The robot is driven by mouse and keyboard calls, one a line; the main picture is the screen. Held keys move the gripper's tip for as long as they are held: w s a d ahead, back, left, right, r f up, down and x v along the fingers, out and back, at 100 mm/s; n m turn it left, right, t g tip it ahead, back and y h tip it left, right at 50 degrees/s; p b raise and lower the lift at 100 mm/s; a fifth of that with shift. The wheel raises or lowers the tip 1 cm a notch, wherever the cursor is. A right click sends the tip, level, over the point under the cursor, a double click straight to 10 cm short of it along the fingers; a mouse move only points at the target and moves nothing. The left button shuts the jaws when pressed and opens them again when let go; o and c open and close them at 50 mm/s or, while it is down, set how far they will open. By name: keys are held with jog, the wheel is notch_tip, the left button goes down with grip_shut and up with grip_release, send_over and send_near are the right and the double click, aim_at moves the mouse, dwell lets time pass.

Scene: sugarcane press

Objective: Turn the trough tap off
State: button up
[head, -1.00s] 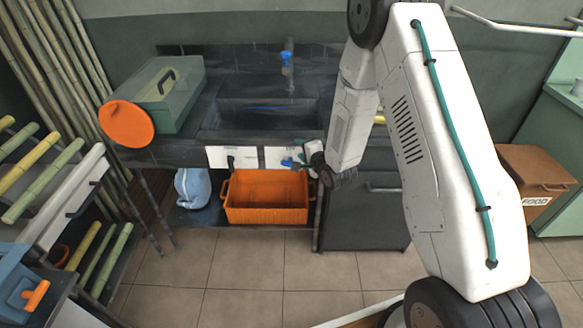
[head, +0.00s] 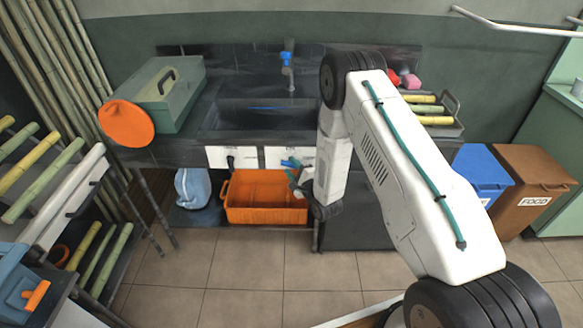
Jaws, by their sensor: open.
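A black trough (head: 225,118) is set in the dark counter against the back wall. A tap with a blue top (head: 287,58) stands at its back, its grey spout pointing down into the trough. A small blue streak shows in the trough; I cannot tell whether water runs. A second blue handle (head: 290,162) sits on the white label panel at the counter's front, above the orange crate. My gripper (head: 294,182) is open, just below and beside this front handle. Its fingers are small and partly hidden by my wrist. I cannot tell whether they touch the handle.
The orange crate (head: 232,203) stands under the trough. A green box (head: 182,110) and an orange disc (head: 126,124) are at the counter's left. A tray of cane pieces (head: 440,129) is at its right. Blue (head: 480,170) and brown (head: 533,165) bins stand right. Floor in front is clear.

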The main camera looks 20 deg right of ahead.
jog(key=shift+w+a, duration=0.1)
jog(key=shift+w, duration=0.3)
grip_shut()
jog(key=shift+r+n+g+h, duration=0.1)
jog(key=shift+n+g+h, duration=0.25)
jog(key=shift+n, duration=0.35)
jog(key=shift+n+g, duration=0.55)
jog(key=shift+n, duration=0.25)
grip_release()
jog(key=shift+s, duration=0.1)
